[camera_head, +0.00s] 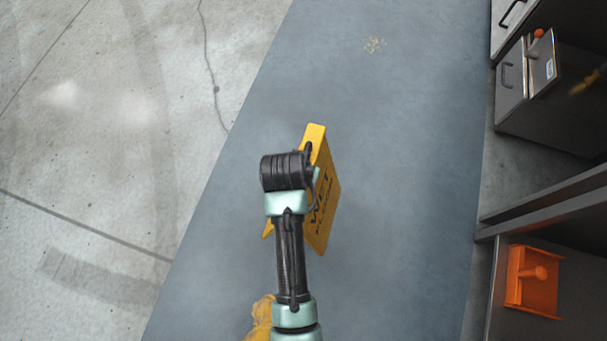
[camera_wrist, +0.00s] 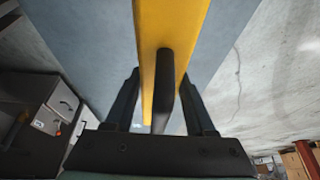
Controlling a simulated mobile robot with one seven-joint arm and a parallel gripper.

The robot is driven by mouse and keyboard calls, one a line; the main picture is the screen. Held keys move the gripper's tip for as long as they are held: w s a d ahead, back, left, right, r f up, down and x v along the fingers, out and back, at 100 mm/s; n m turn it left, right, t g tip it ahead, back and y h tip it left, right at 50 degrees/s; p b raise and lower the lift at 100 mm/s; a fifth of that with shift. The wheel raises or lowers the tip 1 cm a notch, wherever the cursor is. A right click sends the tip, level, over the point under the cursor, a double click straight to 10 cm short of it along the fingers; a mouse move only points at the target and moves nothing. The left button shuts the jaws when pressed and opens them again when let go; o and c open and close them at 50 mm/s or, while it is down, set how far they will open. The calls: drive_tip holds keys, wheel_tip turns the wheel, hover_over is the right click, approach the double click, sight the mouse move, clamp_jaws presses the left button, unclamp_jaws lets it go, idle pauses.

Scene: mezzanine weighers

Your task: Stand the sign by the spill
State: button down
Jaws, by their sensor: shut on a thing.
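The yellow sign (camera_head: 322,205) with dark "WET" lettering hangs at my gripper (camera_head: 311,165), over the grey-blue floor strip. My arm covers part of it in the head view. In the wrist view the sign's yellow edge (camera_wrist: 150,40) and a dark handle-like part run between the two dark fingers of my gripper (camera_wrist: 160,100), which is shut on it. I cannot tell whether its lower edge touches the floor. A small pale, speckled patch (camera_head: 374,45), which looks like the spill, lies on the strip beyond the sign, up and to the right.
Grey cabinets or bins (camera_head: 545,90) with dark handles line the right side. An orange object with a knob (camera_head: 532,278) sits in a dark shelf (camera_head: 580,215) at lower right. A yellow object (camera_head: 260,318) shows beside my arm. Cracked concrete (camera_head: 90,120) lies left; the strip around the patch is clear.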

wheel_tip(320, 180, down, 10)
drive_tip(key=b, duration=0.4)
drive_tip(key=shift+b, duration=0.4)
drive_tip(key=shift+f, duration=0.2)
drive_tip(key=shift+c, duration=1.2)
unclamp_jaws()
drive_tip(key=shift+s, duration=0.15)
